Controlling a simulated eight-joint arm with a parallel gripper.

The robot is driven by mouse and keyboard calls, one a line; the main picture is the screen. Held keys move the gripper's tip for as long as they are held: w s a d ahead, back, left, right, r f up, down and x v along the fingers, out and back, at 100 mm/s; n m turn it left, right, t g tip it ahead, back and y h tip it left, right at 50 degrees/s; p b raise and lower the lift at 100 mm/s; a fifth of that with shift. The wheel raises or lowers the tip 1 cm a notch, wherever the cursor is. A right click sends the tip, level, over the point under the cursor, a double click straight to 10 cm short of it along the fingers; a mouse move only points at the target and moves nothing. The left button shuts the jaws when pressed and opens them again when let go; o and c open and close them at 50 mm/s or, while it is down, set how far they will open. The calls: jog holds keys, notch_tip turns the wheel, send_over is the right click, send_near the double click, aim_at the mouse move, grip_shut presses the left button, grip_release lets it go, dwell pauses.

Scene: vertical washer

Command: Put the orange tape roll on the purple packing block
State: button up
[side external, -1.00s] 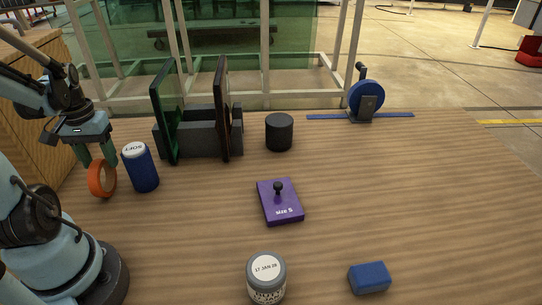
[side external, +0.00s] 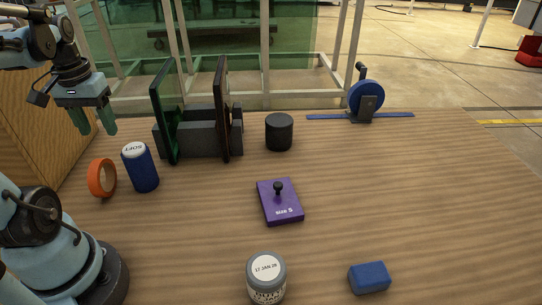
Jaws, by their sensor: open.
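The orange tape roll (side external: 91,178) stands upright on its edge on the wooden table at the left, its hole facing the camera. The purple packing block (side external: 287,212) lies flat near the middle of the table, with a black knob on top and the print "size 5". My gripper (side external: 97,130) is open and empty, above and behind the tape roll, with its green fingers pointing down and apart from it.
A blue can (side external: 140,170) stands close to the right of the tape roll. A dark rack with upright panels (side external: 205,138), a black cylinder (side external: 279,133) and a blue wheel on a stand (side external: 365,99) are behind. A labelled jar (side external: 266,280) and blue block (side external: 370,278) are in front.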

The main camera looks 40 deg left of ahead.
jog(key=w+d+m+t, duration=0.3)
jog(key=w+d+m, duration=0.1)
jog(key=d, duration=0.6)
jog(key=w+d+f+m+t, duration=0.1)
jog(key=w+d+m+t, duration=0.2)
jog(key=w+d, duration=0.4)
jog(key=d+m, duration=0.1)
jog(key=d, duration=0.2)
jog(key=shift+d+t+h, duration=0.3)
jog(key=shift+d, duration=0.05)
jog(key=shift+f, duration=0.1)
